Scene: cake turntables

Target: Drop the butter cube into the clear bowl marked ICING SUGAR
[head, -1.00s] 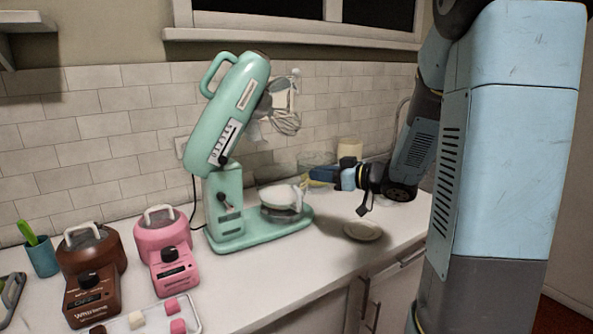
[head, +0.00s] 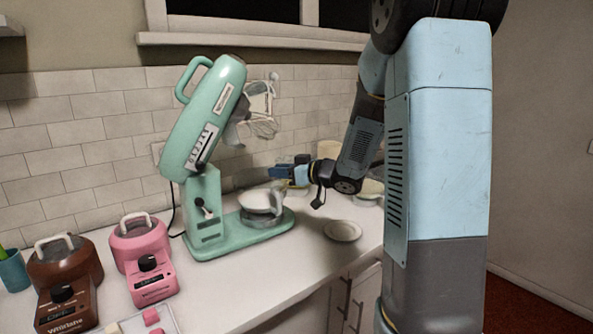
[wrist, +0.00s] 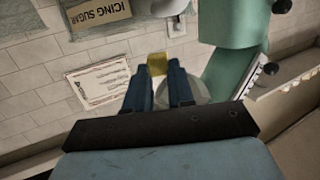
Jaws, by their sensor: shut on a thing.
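In the wrist view, the yellow butter cube (wrist: 157,64) is between the tips of my two dark blue fingers (wrist: 159,80), which are shut on it. In the head view my gripper (head: 281,172) is in the air above the counter, just right of the mint mixer's bowl; the cube cannot be made out there. A pale bowl rim (head: 298,190) shows below my gripper in the head view, partly hidden, with no readable marking.
The mint stand mixer (head: 205,150) has its head tilted up over a white bowl (head: 256,200). A small pale plate (head: 343,231) lies near the counter's front edge. Pink (head: 146,258) and brown (head: 64,280) machines stand at left. A printed card (wrist: 100,82) shows in the wrist view.

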